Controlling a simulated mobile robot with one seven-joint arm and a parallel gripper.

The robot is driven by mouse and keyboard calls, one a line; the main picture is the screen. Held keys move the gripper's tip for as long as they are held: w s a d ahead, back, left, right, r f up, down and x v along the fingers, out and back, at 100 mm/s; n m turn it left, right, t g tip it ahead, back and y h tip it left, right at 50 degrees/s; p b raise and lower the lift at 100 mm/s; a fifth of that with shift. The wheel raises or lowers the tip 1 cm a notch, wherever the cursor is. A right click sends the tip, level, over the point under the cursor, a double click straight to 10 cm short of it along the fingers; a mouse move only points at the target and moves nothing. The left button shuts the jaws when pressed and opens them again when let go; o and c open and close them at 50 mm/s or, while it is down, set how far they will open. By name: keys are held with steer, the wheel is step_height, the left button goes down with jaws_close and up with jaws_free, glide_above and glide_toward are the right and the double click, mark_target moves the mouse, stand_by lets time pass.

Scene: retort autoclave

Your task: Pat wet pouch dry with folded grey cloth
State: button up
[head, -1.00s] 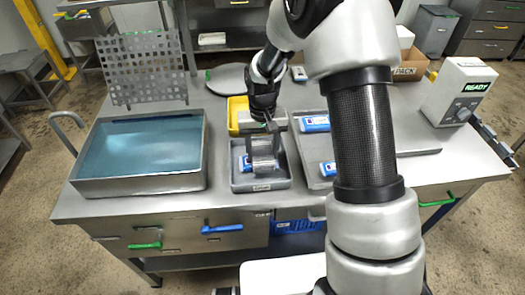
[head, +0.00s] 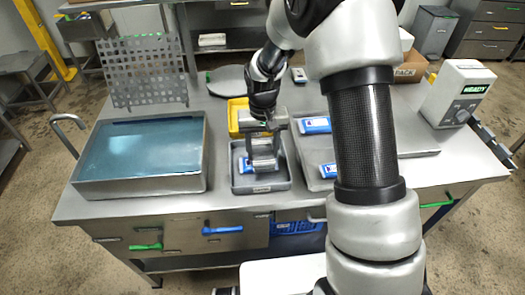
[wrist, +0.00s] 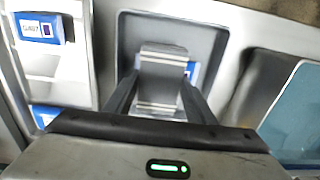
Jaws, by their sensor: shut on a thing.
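The folded grey cloth (head: 263,150) is in my gripper (head: 265,124), which is shut on it above the small grey tray (head: 272,186). In the wrist view the cloth (wrist: 163,75) sits between the two fingers of my gripper (wrist: 160,92). A pouch with a blue and white label (head: 245,165) lies in the tray under the cloth. In the wrist view only a piece of this pouch (wrist: 190,69) shows beside the cloth, and the rest is hidden. I cannot tell whether the cloth touches the pouch or whether the pouch is wet.
A water-filled metal basin (head: 140,186) stands left of the tray. A yellow container (head: 236,108) is behind the tray. More labelled pouches (head: 316,125) lie on the metal tray to the right. A box reading READY (head: 456,92) stands at far right. A perforated plate (head: 143,70) stands behind the basin.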

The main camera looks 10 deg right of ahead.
steer(key=shift+r+p, duration=1.55)
steer(key=shift+r, duration=1.25)
